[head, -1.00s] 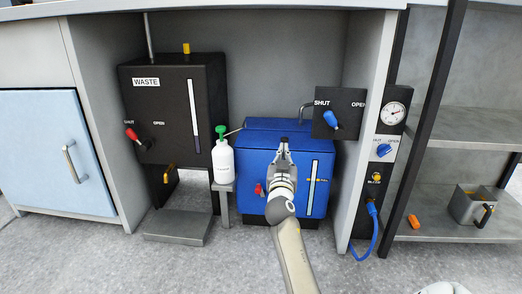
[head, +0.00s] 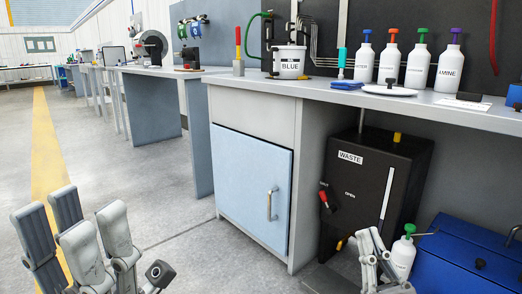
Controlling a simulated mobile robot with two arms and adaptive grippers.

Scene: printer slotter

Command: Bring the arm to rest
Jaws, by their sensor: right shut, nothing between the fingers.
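My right gripper (head: 368,238) is shut and empty at the bottom, right of centre. It shows in front of the lower part of the black WASTE box (head: 372,170) and just left of the white bottle with a green cap (head: 402,254). I cannot tell the gap between gripper and bottle. My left gripper (head: 75,225) is low at the left edge, over the bare floor, with its grey fingers pointing up. Nothing shows in it, and how far it is open is unclear.
A bench with a blue cabinet door (head: 250,185) stands in the middle. A blue box (head: 465,255) sits at lower right. The floor at left is clear, with a yellow line (head: 47,150).

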